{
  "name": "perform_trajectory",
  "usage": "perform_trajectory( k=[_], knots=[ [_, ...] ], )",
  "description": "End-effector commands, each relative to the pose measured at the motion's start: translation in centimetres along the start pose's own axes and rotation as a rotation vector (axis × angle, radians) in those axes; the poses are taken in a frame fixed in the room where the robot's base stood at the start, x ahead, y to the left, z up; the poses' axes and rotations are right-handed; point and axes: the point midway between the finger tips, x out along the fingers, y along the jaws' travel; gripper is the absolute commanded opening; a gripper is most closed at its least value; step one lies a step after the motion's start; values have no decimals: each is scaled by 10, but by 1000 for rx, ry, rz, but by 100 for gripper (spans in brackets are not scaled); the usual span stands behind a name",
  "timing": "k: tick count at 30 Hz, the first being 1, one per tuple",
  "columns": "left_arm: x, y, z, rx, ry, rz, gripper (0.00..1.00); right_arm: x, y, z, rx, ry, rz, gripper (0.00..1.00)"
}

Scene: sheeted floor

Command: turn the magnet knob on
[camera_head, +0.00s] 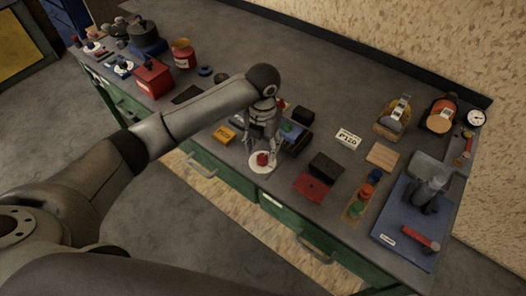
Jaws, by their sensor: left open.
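A small red knob (263,158) sits on a round white plate (257,168) near the front edge of the workbench. I cannot tell which way the knob is turned. My left arm reaches in from the left, and my left gripper (262,149) points down over the red knob with its fingers open. The fingers are close around the knob, but I cannot tell whether they touch it. My right gripper is not in view.
A red box (313,187) and a black box (326,165) lie to the right. A blue plate (398,236) carries a grey fixture. The bench's back middle is clear.

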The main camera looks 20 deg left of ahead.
Motion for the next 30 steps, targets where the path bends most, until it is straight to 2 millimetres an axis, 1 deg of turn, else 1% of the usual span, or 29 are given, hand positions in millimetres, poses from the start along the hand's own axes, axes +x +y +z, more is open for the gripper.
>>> perform_trajectory(
  k=[1,3,6,9,13,19,20,30],
  knots=[
    [8,-1,-1,0,5,-2,51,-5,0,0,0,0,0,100],
    [20,-1,-1,1,4,-1,51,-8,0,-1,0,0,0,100],
    [33,-1,0,1,2,-2,51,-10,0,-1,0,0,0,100],
    [41,-1,0,0,1,-2,51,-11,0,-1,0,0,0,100],
    [46,-1,0,2,-1,-2,51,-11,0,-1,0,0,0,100],
    [46,-1,0,2,-1,-2,51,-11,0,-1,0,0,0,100],
    [46,-1,0,2,-1,-2,50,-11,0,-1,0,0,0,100],
    [46,-1,0,2,-1,-2,6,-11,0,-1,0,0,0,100]
  ],
)
